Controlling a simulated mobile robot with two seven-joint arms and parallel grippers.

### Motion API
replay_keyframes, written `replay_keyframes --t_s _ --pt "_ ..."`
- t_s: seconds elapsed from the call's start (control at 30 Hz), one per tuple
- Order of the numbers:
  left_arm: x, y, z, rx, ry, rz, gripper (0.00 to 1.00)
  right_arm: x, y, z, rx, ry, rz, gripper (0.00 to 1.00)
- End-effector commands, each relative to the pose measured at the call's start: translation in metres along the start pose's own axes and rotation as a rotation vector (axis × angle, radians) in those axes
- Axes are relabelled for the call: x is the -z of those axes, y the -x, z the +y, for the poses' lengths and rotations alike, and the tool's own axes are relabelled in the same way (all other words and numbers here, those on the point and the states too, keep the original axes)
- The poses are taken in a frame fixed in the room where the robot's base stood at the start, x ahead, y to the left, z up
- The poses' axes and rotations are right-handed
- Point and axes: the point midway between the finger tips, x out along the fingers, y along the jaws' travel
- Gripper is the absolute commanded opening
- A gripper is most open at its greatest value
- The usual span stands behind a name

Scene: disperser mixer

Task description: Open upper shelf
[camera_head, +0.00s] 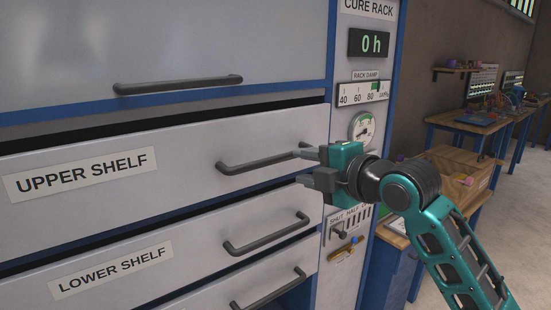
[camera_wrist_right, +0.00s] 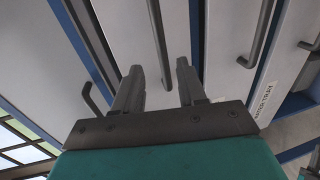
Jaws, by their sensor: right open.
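The upper shelf (camera_head: 200,165) is a pale grey drawer front labelled "UPPER SHELF", with a dark gap along its top edge. Its dark bar handle (camera_head: 255,163) is on the right half of the front. My right gripper (camera_head: 308,167) is open at the handle's right end, fingers pointing left. The upper finger overlaps that end in the head view; contact cannot be told. In the right wrist view, the handle (camera_wrist_right: 158,42) runs between the lines of the two open fingers (camera_wrist_right: 158,80), with nothing clamped. My left gripper is not in view.
The lower shelf (camera_head: 150,255) with its handle (camera_head: 268,235) is just below. A large door panel with a handle (camera_head: 180,84) is above. A control column with a display (camera_head: 371,44) and a gauge (camera_head: 363,128) stands right. Workbenches (camera_head: 470,125) stand behind.

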Motion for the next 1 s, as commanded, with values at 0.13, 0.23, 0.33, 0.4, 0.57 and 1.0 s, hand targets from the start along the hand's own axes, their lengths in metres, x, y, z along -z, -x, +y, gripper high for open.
replay_keyframes --t_s 0.13,0.23,0.33,0.4,0.57,1.0 --pt "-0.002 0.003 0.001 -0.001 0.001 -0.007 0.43 0.001 -0.028 0.001 0.0 -0.004 0.002 0.41" --pt "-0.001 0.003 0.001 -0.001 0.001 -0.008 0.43 0.001 -0.045 0.001 0.0 -0.004 0.001 0.41" --pt "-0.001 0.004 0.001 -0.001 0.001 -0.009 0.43 0.001 -0.063 0.0 0.001 -0.004 0.001 0.41" --pt "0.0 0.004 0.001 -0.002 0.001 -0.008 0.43 0.0 -0.074 0.001 0.001 -0.004 0.0 0.41" --pt "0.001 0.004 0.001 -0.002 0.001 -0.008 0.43 0.0 -0.094 0.001 0.0 -0.004 0.0 0.41" --pt "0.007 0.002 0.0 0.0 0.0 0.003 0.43 0.0 -0.112 0.0 0.0 -0.001 -0.001 0.41"
